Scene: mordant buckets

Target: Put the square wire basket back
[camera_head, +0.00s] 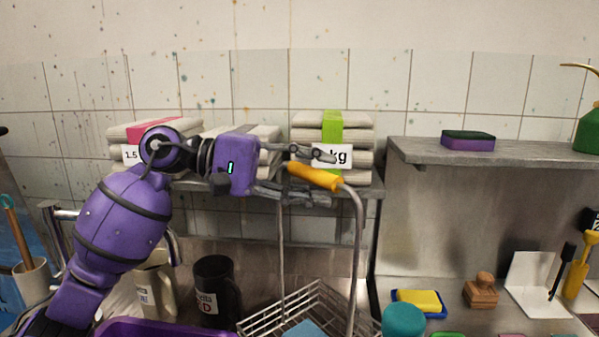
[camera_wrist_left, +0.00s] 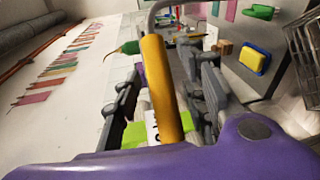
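The square wire basket (camera_head: 262,323) stands low at the bottom of the head view, its lower part cut off. Its tall metal hoop (camera_head: 358,240) rises to an orange grip (camera_head: 316,177); the grip also shows in the left wrist view (camera_wrist_left: 160,90). My left gripper (camera_head: 318,175) is open, with one finger above the grip and one below. In the wrist view the grip lies between the two fingers, with gaps visible beside it. A blue thing (camera_head: 305,329) shows within the basket. My right gripper is not in view.
Folded cloth stacks (camera_head: 352,121) lie on a shelf behind my gripper. A dark mug (camera_head: 214,290) and a pale jug (camera_head: 155,288) stand left of the basket. A teal round thing (camera_head: 403,320) is close on its right. A higher shelf (camera_head: 500,153) juts out at right.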

